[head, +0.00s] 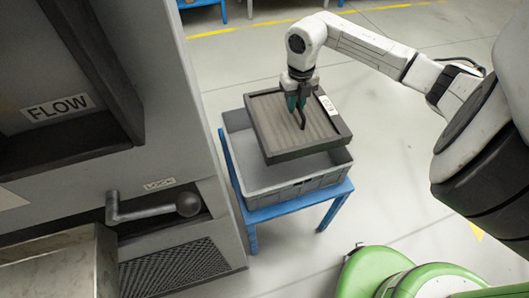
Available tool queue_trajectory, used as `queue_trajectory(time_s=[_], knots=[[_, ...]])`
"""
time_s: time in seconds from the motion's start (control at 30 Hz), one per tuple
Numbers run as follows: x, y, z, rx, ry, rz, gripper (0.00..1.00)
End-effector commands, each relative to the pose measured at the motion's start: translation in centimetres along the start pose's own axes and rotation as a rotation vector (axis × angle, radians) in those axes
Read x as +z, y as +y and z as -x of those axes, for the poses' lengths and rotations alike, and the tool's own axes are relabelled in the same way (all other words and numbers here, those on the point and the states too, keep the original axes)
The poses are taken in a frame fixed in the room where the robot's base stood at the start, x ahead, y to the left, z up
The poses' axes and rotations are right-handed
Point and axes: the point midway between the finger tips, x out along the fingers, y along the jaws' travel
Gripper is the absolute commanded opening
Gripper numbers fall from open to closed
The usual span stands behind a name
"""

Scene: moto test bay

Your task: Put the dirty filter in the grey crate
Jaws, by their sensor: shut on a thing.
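The dirty filter (275,125) is a flat panel with a dark frame, a brownish-grey pleated face and a small white label near its right edge. My gripper (302,110) is shut on a dark handle on the filter's face and holds it. The grey crate (305,186) stands on a blue stand. The filter is over the crate's opening, slightly tilted, and covers much of it. Part of the crate's inside shows at the front and left. I cannot tell exactly how high the filter is above the rim.
At the left stands a grey cabinet with an open slot marked FLOW (58,107) and a lever handle (155,206) with a dark knob sticking out. The blue stand (285,209) carries the crate. Open floor (400,170) lies to the right. Blue legs show at the back.

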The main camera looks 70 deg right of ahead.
Motion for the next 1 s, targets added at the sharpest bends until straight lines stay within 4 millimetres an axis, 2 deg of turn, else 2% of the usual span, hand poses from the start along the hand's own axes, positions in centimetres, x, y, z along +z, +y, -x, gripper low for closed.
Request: queue_trajectory(time_s=[0.17, 0.6, 0.73, 1.0], knots=[[-0.1, -0.5, -1.7, 0.005, 0.002, 0.02, 0.0], [-0.1, -0.4, -11.2, 0.003, 0.001, 0.018, 0.0], [-0.1, -0.5, -12.8, 0.002, -0.001, 0.019, 0.0], [-0.1, -0.4, -14.4, 0.002, 0.0, 0.019, 0.0]])
